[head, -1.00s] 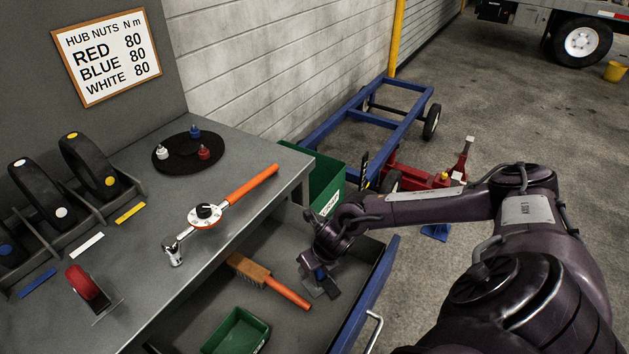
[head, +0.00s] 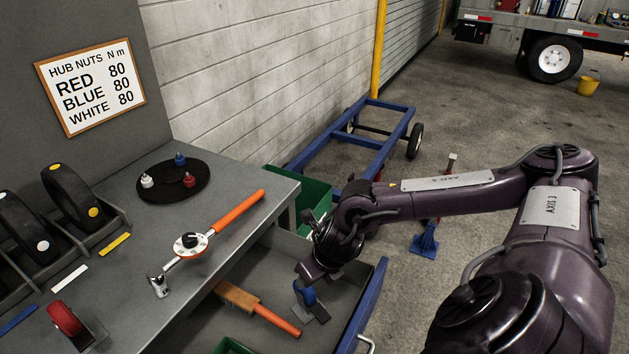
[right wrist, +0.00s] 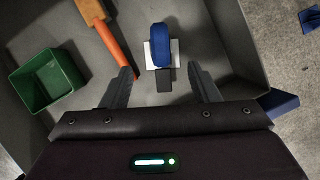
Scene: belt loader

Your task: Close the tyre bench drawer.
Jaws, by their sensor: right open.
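The tyre bench drawer is pulled out below the bench top, with its blue front (head: 362,306) at the right and a pale handle (head: 366,343) low on it. My right gripper (head: 309,272) is over the drawer, above a blue caster-like wheel on a plate (head: 310,297) lying on the drawer floor. In the right wrist view its jaws (right wrist: 159,76) are apart, with the blue wheel (right wrist: 160,42) ahead between them and nothing gripped. The drawer's side wall (right wrist: 236,42) shows there too. My left gripper is not in view.
In the drawer lie an orange-handled brush (head: 258,307) and a green bin (right wrist: 47,80). The bench top (head: 130,240) holds an orange torque wrench (head: 215,230), a round dark tray (head: 205,190) and a red caster (head: 67,319). A green crate (head: 314,197) stands beyond the drawer.

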